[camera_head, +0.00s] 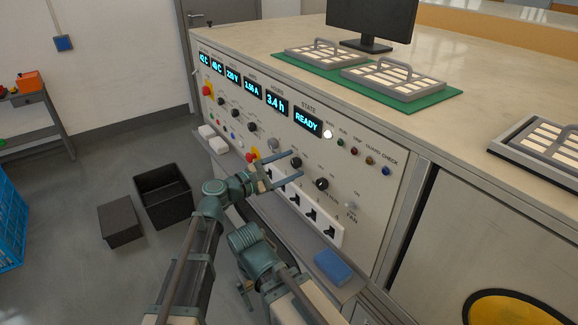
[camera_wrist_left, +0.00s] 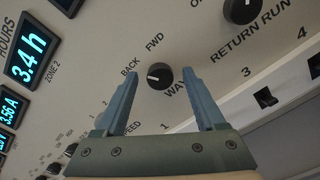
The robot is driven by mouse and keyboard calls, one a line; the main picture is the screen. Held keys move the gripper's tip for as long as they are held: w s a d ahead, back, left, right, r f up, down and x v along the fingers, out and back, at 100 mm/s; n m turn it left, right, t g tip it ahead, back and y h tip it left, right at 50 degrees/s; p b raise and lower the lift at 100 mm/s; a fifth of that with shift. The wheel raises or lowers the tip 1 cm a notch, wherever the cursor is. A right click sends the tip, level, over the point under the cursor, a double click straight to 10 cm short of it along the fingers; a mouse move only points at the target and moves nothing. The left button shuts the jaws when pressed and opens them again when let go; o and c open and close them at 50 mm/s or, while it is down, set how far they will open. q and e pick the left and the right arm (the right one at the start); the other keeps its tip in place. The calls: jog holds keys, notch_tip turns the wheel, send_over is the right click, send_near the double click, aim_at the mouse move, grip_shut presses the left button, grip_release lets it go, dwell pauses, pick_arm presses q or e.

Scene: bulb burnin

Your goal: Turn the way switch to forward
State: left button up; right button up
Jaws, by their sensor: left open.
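The way switch is a black round knob (camera_wrist_left: 159,76) on the pale panel, with labels BACK and FWD above it. Its white mark lies on the left side, toward BACK. In the head view the knob (camera_head: 296,163) shows by the fingertips. My left gripper (camera_wrist_left: 156,75) is open, with one blue finger on each side of the knob in the wrist view. I cannot tell whether the fingers touch the panel. The left gripper (camera_head: 296,166) also reaches the panel in the head view. My right arm is folded low in the middle; its jaws are not clear.
The return/run knob (camera_head: 322,184) sits to the right of the way switch. A row of white sockets (camera_head: 311,213) runs below. A blue block (camera_head: 333,266) lies on the ledge. A black crate (camera_head: 163,197) and dark box (camera_head: 121,222) stand on the floor.

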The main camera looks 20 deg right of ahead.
pick_arm(q)
grip_shut()
dwell(0.3)
jog(key=m, duration=0.5)
jog(key=shift+s+m, duration=0.1)
jog(key=shift+m, duration=0.3)
jog(key=m, duration=0.5)
jog(key=shift+f+m, duration=0.1)
jog(key=shift+m, duration=0.6)
grip_release()
